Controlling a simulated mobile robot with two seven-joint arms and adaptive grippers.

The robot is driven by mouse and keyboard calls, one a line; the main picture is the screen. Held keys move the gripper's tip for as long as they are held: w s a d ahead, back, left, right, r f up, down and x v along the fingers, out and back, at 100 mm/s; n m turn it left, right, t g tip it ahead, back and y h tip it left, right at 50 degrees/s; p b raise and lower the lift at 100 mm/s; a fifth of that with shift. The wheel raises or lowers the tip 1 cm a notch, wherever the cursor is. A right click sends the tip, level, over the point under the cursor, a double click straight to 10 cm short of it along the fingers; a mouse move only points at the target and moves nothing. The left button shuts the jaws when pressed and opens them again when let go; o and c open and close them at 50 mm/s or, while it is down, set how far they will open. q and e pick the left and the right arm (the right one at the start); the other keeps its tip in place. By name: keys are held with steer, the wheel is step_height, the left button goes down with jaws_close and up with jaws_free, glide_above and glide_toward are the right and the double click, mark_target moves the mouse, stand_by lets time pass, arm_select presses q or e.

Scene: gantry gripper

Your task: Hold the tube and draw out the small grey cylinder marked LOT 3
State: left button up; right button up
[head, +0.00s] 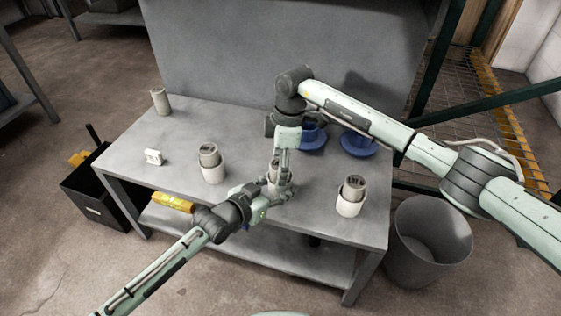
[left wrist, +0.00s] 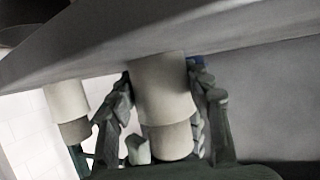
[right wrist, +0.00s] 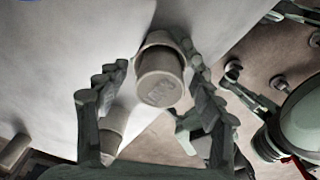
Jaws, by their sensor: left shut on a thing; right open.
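A pale tube (head: 275,187) stands upright on the grey table (head: 120,150), between two similar tubes. My left gripper (head: 268,193) is shut around it from the front; the tube fills the space between the fingers in the left wrist view (left wrist: 160,85). A small grey cylinder (right wrist: 160,88) sticks out of its top, with a mark on its end too blurred to read. My right gripper (head: 283,163) is open above it, pointing down, with one finger on each side of the cylinder. In the head view the fingers mostly hide the cylinder.
Other tubes with grey cylinders stand at left (head: 213,173) and right (head: 349,207). A plain pale cylinder (head: 160,101) and small white block (head: 153,156) stand further left. A grey bin (head: 428,250) is right of the table.

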jaws_close()
stand_by(0.4)
steer(key=shift+r, duration=0.15)
steer(key=shift+r, duration=1.55)
steer(key=shift+r, duration=1.35)
steer(key=shift+r, duration=0.2)
steer(key=shift+r, duration=1.3)
